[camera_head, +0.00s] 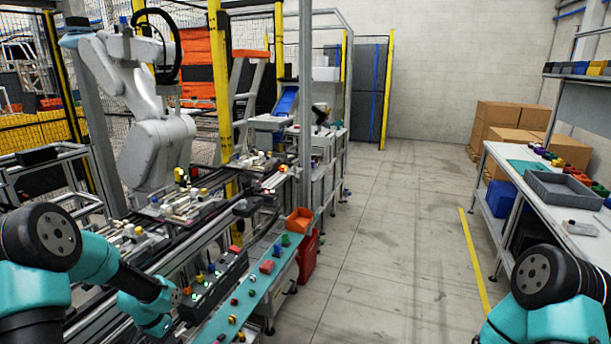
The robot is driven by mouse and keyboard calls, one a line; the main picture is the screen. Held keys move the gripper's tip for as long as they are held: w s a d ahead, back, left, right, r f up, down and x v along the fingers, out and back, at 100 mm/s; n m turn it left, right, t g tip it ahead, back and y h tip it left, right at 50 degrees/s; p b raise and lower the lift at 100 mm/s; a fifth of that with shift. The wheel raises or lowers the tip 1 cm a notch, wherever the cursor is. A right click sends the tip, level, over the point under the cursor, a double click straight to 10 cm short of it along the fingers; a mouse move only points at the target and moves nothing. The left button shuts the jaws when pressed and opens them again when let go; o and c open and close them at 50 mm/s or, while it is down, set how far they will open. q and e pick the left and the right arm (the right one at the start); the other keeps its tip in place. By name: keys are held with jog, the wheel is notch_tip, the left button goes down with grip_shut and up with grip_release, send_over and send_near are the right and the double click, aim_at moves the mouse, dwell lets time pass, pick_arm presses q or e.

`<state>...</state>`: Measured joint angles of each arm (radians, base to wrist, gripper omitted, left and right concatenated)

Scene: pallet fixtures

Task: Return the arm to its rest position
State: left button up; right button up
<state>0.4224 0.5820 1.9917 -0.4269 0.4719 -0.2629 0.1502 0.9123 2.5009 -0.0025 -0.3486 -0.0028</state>
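My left arm (110,265) comes in from the left, teal with black joints, and reaches over the near end of the conveyor station. Its teal wrist (150,305) is beside a dark fixture (215,285) that holds small coloured parts. No fingers of the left gripper can be made out. My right arm (545,280) shows only as a black joint and teal link at the lower right corner, in front of the workbench. The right gripper is outside the picture.
A teal strip (252,291) with small coloured parts runs beside the fixture. An orange bin (299,220) stands at its far end, with a red bin (306,256) lower down. A workbench (519,172) with a grey tray (562,190) is at right. The floor between is clear.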

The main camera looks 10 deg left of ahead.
pick_arm(q)
jog(key=shift+n+h, duration=0.4)
jog(key=shift+h, duration=0.3)
jog(key=d+f, duration=0.2)
jog(key=d, duration=0.1)
jog(key=s+d+f, duration=0.1)
jog(key=d, duration=0.2)
jog(key=d+f, duration=0.2)
jog(key=d, duration=0.1)
jog(key=shift+s+d+f, duration=0.2)
jog(key=shift+s+f, duration=0.1)
jog(key=shift+s, duration=0.1)
jog(key=s+d+f+n, duration=0.1)
jog(key=s+d+f, duration=0.2)
jog(key=s+d, duration=0.3)
jog(key=s+d+f+n+h, duration=0.1)
jog(key=s+d+f+n, duration=0.1)
jog(key=s+d+f, duration=0.2)
jog(key=s+d, duration=0.3)
jog(key=d, duration=0.4)
jog(key=shift+f, duration=0.2)
jog(key=shift+a, duration=0.15)
